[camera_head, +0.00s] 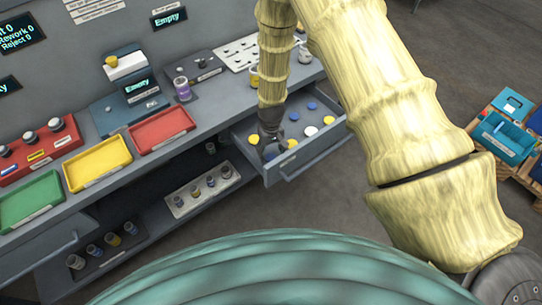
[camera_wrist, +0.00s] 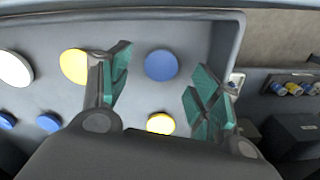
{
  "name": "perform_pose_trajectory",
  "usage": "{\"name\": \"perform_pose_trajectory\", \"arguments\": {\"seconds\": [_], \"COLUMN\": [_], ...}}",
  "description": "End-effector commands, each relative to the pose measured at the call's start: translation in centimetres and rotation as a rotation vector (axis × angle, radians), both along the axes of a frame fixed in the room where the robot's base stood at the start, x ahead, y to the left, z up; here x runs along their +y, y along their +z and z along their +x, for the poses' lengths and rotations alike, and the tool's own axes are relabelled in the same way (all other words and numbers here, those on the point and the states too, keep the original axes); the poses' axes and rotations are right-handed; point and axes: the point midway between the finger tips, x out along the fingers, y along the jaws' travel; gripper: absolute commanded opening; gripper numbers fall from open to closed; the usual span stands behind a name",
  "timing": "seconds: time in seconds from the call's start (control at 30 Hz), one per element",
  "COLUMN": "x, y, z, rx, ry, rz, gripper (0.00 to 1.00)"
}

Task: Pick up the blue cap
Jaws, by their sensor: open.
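An open grey drawer (camera_head: 312,158) holds flat round caps in blue, yellow and white. In the wrist view, one blue cap (camera_wrist: 161,65) lies on the drawer floor, seen between and beyond my fingertips. Two more blue caps (camera_wrist: 48,122) (camera_wrist: 6,120) lie at the left. In the head view, blue caps (camera_head: 311,106) (camera_head: 294,116) show toward the back of the drawer. My gripper (camera_head: 270,150) is over the drawer's left front part; in the wrist view its green-padded fingers (camera_wrist: 160,88) are spread with nothing between them. The height above the caps is unclear.
The drawer wall (camera_wrist: 228,45) is close to the right finger. Red (camera_head: 163,129), yellow (camera_head: 98,162) and green (camera_head: 32,200) trays stand on the bench at left.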

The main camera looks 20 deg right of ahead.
Motion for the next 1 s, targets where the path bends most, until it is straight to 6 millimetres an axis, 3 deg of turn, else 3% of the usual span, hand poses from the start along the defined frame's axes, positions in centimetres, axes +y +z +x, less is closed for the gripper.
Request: {"name": "perform_pose_trajectory", "arguments": {"seconds": [0.3,0.63,0.83,1.0], "x": [0.1,0.1,0.1,0.1], "y": [-2.3,-2.6,-2.6,-2.6], "z": [-0.2,-0.1,-0.1,-0.1], "rx": [0.002,0.0,0.0,0.0], "ry": [0.0,0.0,0.0,0.0], "rz": [0.0,0.0,0.0,0.0], "gripper": [0.62,0.62,0.26,0.23]}}
